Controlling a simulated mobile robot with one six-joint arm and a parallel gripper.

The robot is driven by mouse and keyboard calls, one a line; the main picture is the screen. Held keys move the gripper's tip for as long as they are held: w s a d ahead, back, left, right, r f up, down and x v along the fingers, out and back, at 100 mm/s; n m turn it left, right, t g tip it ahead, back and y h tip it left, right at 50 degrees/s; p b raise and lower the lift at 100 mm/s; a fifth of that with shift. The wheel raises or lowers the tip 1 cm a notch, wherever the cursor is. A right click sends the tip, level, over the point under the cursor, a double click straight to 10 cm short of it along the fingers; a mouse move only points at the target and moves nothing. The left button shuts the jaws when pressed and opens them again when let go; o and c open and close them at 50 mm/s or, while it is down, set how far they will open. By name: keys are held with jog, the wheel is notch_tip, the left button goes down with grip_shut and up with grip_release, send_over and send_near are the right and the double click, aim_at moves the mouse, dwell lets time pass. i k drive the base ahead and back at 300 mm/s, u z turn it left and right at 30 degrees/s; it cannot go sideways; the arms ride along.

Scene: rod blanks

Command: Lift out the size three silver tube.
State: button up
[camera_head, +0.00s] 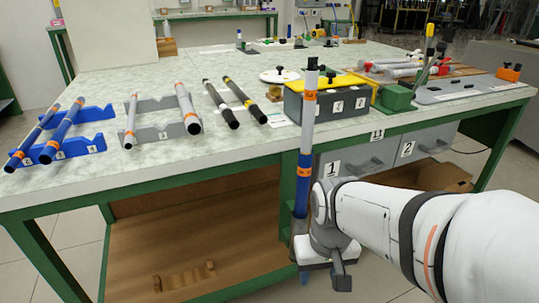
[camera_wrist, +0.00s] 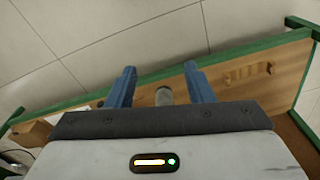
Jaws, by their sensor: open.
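Two silver tubes with orange bands, a thinner one (camera_head: 131,118) and a thicker one (camera_head: 187,105), lie across the grey notched rack (camera_head: 151,134). The rack's labels are too small to read, so I cannot tell which is size three.
Blue tubes (camera_head: 63,130) lie on a blue rack (camera_head: 82,149). Black rods (camera_head: 220,103) lie on the table (camera_head: 240,160). A grey numbered box (camera_head: 345,120) stands right of them. Drawers (camera_head: 345,163) hang below. A wooden holder (camera_head: 184,276) rests on the lower shelf.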

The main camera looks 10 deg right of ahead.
aim_at(312, 75)
jog(key=z, duration=1.5)
jog(key=k, duration=1.5)
jog(key=u, duration=0.75)
jog(key=i, duration=1)
jog(key=u, duration=0.05)
